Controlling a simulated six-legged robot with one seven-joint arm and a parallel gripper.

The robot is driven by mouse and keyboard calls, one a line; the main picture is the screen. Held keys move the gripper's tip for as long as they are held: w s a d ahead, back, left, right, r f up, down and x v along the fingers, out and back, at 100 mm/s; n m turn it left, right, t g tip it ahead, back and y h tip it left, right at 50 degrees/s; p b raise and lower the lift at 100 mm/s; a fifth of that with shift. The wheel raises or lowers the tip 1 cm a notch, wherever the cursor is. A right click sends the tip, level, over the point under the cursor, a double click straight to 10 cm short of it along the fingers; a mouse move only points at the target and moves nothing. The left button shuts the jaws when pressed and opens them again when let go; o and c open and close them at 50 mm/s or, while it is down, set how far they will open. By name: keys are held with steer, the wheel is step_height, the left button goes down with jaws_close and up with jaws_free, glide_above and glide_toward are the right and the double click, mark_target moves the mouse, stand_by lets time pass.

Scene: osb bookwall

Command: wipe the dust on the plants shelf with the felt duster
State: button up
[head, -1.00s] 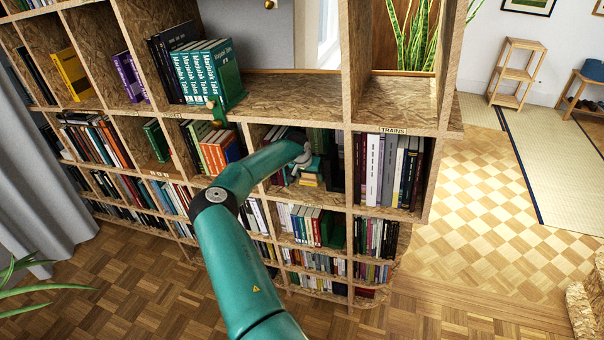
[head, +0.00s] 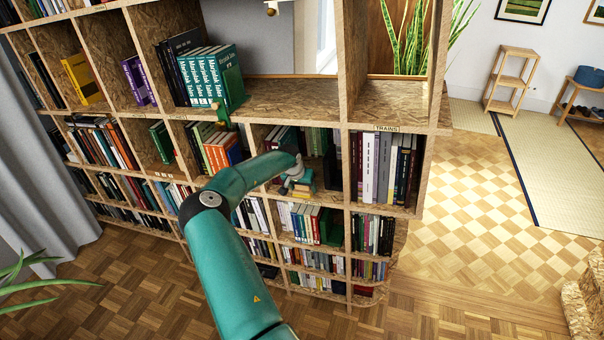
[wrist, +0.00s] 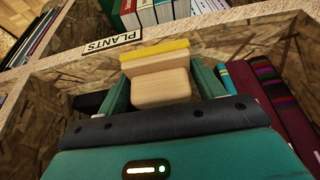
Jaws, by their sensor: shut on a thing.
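The felt duster, a pale wooden block (wrist: 160,84) with a yellow strip along its far edge, is held between my gripper's (wrist: 160,92) green fingers in the wrist view. The PLANTS label (wrist: 113,42) is on a shelf edge just beyond and left of the duster. Bare OSB board (wrist: 60,88) shows left of my gripper. In the head view my gripper (head: 297,180) is at the opening of the bay left of the one marked TRAINS. I cannot make out dust. Whether the duster touches the board is unclear.
Patterned dark books (wrist: 275,95) stand close to the right of my gripper in the wrist view. Upright partitions bound the bay. The TRAINS bay (head: 385,165) is full of books. A green bookend (head: 232,92) stands on the shelf above, beside white-and-teal books.

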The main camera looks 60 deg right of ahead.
steer(key=shift+a, duration=0.55)
steer(key=shift+r, duration=0.15)
step_height(320, 180, up, 3)
steer(key=shift+r, duration=0.1)
steer(key=shift+d+r, duration=0.15)
steer(key=shift+d, duration=0.05)
steer(key=shift+r, duration=2.35)
steer(key=shift+a, duration=0.15)
